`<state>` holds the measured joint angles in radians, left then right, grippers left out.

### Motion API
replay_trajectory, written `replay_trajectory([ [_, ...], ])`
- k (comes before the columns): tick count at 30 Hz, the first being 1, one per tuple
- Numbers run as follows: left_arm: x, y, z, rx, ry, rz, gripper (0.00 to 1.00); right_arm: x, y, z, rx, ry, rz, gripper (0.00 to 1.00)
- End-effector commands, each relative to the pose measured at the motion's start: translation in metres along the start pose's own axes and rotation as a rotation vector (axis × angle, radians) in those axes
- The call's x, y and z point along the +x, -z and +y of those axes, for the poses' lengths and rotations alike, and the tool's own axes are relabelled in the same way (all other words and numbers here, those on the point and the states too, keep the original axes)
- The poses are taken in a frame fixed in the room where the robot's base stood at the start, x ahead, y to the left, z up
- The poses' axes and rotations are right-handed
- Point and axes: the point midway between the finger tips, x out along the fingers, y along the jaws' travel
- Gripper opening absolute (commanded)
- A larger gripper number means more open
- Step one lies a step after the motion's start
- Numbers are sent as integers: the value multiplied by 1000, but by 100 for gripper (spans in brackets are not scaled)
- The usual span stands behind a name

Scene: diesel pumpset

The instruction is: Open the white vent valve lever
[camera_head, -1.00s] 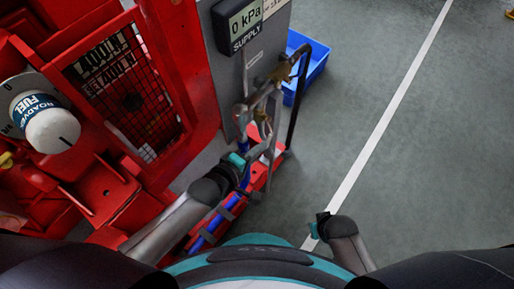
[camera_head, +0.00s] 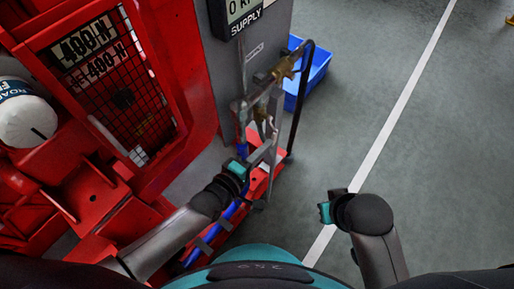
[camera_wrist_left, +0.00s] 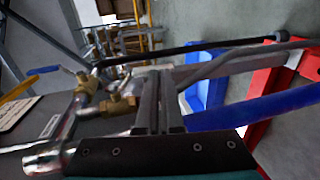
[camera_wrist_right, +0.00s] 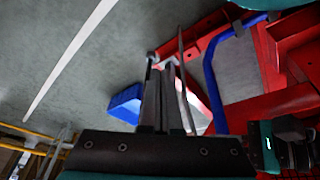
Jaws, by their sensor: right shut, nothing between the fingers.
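I cannot make out a white lever for certain in any view. Brass valve fittings (camera_head: 285,68) sit at the top of the grey pipework beside the grey panel; brass fittings (camera_wrist_left: 118,105) also show close up in the left wrist view, left of the fingers. My left gripper (camera_head: 268,138) points toward this pipework, below the upper brass fitting. Its fingers (camera_wrist_left: 160,75) look shut together, with nothing visible between them. My right gripper (camera_head: 323,212) hangs over the floor to the right, away from the pipework. Its fingers (camera_wrist_right: 160,65) are shut and empty.
The red machine with a mesh guard (camera_head: 125,95) fills the left. A grey panel (camera_head: 265,50) stands behind the pipework, with a black hose (camera_head: 298,100) alongside. A blue bin (camera_head: 315,72) sits behind. Blue and yellow handles (camera_wrist_left: 42,71) show in the left wrist view. The floor to the right is clear.

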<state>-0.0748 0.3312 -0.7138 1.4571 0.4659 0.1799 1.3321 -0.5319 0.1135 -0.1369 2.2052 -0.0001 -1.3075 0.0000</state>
Motion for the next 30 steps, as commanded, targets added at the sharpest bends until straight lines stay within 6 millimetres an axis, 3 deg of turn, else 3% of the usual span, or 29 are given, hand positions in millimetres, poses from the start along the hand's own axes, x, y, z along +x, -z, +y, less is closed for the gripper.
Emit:
replay_trajectory([
  [30,8,0,-3,1,3,-1,0,-11,4,1,1,-1,15,0],
])
